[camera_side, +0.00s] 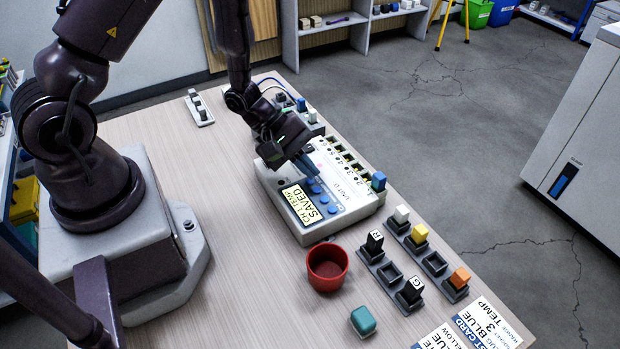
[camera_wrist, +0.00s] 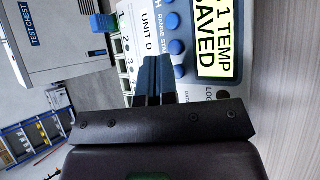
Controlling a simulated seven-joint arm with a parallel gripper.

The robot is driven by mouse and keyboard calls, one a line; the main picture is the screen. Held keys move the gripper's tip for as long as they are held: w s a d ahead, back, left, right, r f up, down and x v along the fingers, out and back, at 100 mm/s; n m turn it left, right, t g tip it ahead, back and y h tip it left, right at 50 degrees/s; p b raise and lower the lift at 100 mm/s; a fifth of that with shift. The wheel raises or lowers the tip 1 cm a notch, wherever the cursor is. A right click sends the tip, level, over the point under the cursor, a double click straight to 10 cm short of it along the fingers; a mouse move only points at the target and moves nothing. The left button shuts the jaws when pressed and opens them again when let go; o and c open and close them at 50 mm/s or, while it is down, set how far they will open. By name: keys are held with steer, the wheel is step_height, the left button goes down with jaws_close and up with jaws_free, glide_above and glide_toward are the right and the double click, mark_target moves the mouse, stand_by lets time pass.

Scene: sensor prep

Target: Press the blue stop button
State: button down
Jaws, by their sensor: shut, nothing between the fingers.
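The instrument (camera_side: 285,213), marked UNIT D, lies on the table with a display (camera_side: 303,203) reading CH 1 TEMP SAVED. It also shows in the wrist view (camera_wrist: 189,97). Several blue buttons run in a row beside the display. The one closest to my fingers is in the wrist view (camera_wrist: 179,71) and in the side view (camera_side: 308,181); its label is hidden, so I cannot confirm it is the stop button. My gripper (camera_side: 313,170) is shut and empty, pointing down over that end of the row. In the wrist view its fingertips (camera_wrist: 157,60) sit beside the buttons. I cannot tell whether they touch.
A blue plug (camera_side: 378,180) stands at the instrument's numbered sockets. A red cup (camera_side: 327,267) and a teal block (camera_side: 363,320) are in front. Dark racks with colored blocks (camera_side: 391,272) stand at right, cards (camera_side: 487,323) beyond. A switch box (camera_side: 199,108) lies behind.

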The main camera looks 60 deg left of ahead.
mark_target(308, 182)
steer(key=shift+r, duration=0.15)
steer(key=shift+r, duration=2.5)
steer(key=s+r+m+y, duration=0.2)
steer(key=s+r+m, duration=0.2)
steer(key=r, duration=0.3)
steer(key=s+a+r+m+y, duration=0.1)
steer(key=s+r+m+y, duration=0.2)
steer(key=s+r+m, duration=0.2)
steer(key=s+r+m+y, duration=0.2)
steer(key=s+r+m, duration=0.2)
steer(key=r+m, duration=0.3)
step_height(308, 182, up, 4)
steer(key=shift+s+a+r, duration=0.15)
steer(key=shift+s+r, duration=0.05)
